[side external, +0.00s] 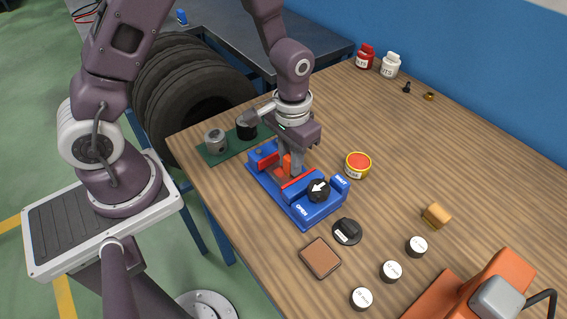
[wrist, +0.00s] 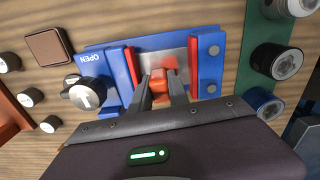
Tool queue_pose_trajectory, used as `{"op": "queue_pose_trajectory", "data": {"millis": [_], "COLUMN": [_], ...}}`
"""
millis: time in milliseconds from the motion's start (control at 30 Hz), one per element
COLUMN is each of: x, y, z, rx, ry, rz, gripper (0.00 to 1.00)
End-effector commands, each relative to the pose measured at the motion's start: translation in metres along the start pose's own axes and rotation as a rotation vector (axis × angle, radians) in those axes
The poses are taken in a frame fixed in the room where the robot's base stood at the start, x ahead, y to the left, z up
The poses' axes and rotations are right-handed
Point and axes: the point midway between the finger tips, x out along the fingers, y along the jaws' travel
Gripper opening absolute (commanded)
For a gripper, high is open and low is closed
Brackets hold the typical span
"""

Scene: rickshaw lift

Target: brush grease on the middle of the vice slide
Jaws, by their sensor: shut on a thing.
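The blue vice (side external: 313,212) sits near the left edge of the wooden table, with red-faced jaws and a black arrow knob (side external: 318,189) between the words OPEN and SHUT. Its grey slide (wrist: 178,57) shows between the spread jaws in the wrist view. My gripper (side external: 291,174) points down over the vice, between the jaws, shut on an orange piece, likely the brush handle (wrist: 164,80). The bristles are hidden, so I cannot tell whether they touch the slide. A red-topped yellow tin (side external: 358,164), likely the grease, stands right of the vice.
A green mat (side external: 214,157) with metal cylinders lies behind the vice. A black disc (side external: 347,231), a brown square block (side external: 320,258) and white-topped cylinders (side external: 391,271) lie in front. An orange machine (side external: 480,290) stands at the lower right.

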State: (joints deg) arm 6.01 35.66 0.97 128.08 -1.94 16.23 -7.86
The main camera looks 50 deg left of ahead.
Motion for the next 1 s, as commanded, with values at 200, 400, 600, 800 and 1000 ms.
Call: {"op": "queue_pose_trajectory", "data": {"millis": [200,400,600,800,1000], "x": [0.0,0.001,0.001,0.001,0.001], "y": [0.001,0.0,-0.001,-0.003,-0.001], "z": [-0.02,-0.004,0.014,0.033,0.016], "rx": [0.001,0.001,0.001,0.002,0.001], "ry": [0.001,-0.002,-0.002,-0.002,0.001], "rz": [0.0,0.0,0.0,0.0,0.0], "gripper": [0.0,0.0,0.0,0.0,0.0]}}
